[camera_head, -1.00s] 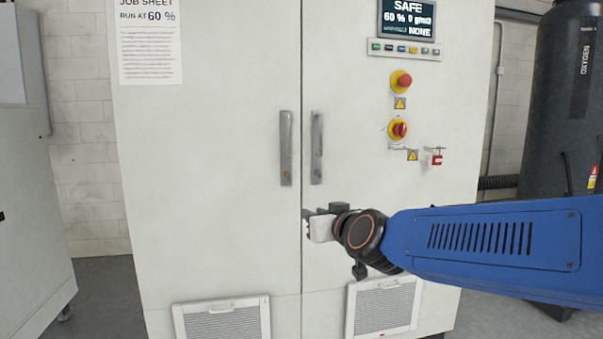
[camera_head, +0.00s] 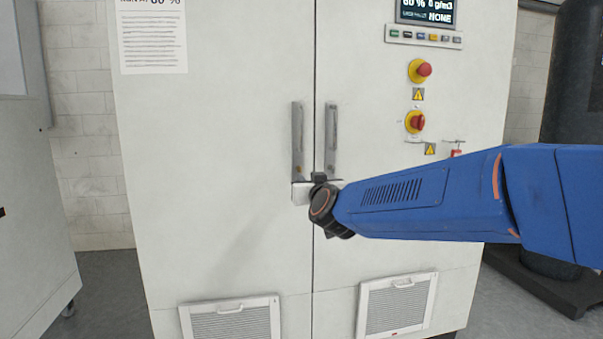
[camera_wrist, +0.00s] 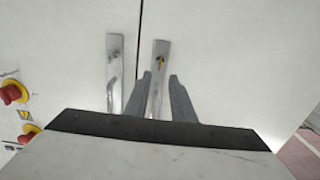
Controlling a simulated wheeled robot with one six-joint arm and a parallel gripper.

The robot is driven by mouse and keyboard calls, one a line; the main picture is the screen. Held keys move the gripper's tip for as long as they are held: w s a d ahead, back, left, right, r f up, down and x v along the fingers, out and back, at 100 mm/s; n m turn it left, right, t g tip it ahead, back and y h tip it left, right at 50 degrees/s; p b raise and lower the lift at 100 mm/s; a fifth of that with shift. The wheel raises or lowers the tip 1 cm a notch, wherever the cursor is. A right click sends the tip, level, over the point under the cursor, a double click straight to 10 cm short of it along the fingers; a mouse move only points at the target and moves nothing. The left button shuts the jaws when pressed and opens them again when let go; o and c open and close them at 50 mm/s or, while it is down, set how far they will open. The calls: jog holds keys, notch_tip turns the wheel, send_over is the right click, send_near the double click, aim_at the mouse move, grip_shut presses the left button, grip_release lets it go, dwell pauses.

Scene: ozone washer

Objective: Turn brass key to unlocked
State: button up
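The brass key (camera_wrist: 161,60) is a small gold spot on the metal plate of one door handle in the wrist view. In the head view the key (camera_head: 298,168) sits low on the left door's handle (camera_head: 297,130). My gripper (camera_wrist: 160,76) is open, its two grey fingers apart with nothing held. In the wrist view the fingertips show to either side of the keyed plate, just below the key in the picture; their distance from the door is unclear. In the head view the fingers are largely hidden by my wrist, just below the handles. The key's turn position is too small to read.
The right door's handle (camera_head: 331,140) stands close beside the keyed one. On the right door are a red emergency button (camera_head: 424,70), a red rotary switch (camera_head: 416,122) and a padlock (camera_head: 457,153) near my arm. Vent grilles (camera_head: 232,322) sit low on the doors.

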aim_at(300, 171)
jog(key=x, duration=0.9)
grip_shut()
